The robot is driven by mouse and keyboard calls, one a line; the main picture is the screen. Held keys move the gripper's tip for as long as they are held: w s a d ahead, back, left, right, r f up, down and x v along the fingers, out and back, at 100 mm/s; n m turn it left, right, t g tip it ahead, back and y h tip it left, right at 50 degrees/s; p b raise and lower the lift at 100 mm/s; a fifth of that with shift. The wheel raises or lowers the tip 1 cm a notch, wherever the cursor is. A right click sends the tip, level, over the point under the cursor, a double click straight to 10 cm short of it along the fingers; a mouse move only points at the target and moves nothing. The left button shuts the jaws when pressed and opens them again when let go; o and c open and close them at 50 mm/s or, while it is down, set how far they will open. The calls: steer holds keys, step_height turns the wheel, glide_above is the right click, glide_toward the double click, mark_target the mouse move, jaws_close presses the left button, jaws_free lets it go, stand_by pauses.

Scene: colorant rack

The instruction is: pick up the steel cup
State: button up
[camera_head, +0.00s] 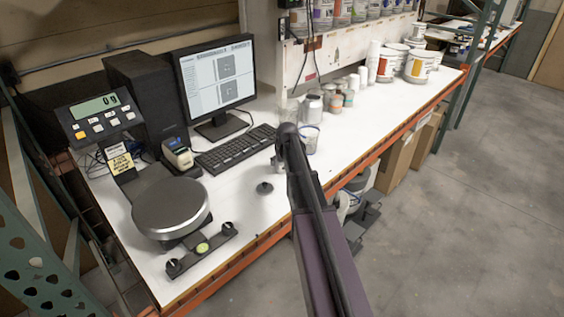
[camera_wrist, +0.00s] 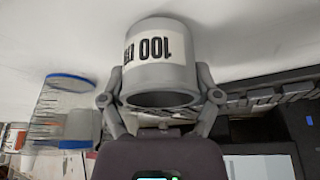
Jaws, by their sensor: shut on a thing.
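The steel cup (camera_wrist: 160,75) is a grey cylinder with a white label reading "100", upper middle in the wrist view. My gripper (camera_wrist: 160,98) is shut on it, with one finger against each side of its wall. The cup's dark open mouth faces the camera. In the head view my arm covers the cup, and only a bit of my gripper (camera_head: 278,162) shows left of the arm. I cannot tell whether the cup touches the table.
A clear cup with a blue rim (camera_head: 309,138) stands close by; it also shows in the wrist view (camera_wrist: 62,105). Several cans and tubs stand behind.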

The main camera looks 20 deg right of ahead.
steer(key=shift+r+p, duration=1.4)
steer(key=shift+r, duration=0.2)
steer(key=s+a, duration=0.1)
steer(key=s, duration=0.4)
steer(key=s+a, duration=0.2)
steer(key=s, duration=0.3)
steer(key=s+a+r+p, duration=0.1)
steer(key=s, duration=0.4)
steer(key=shift+s+a, duration=0.2)
steer(key=shift+d, duration=0.1)
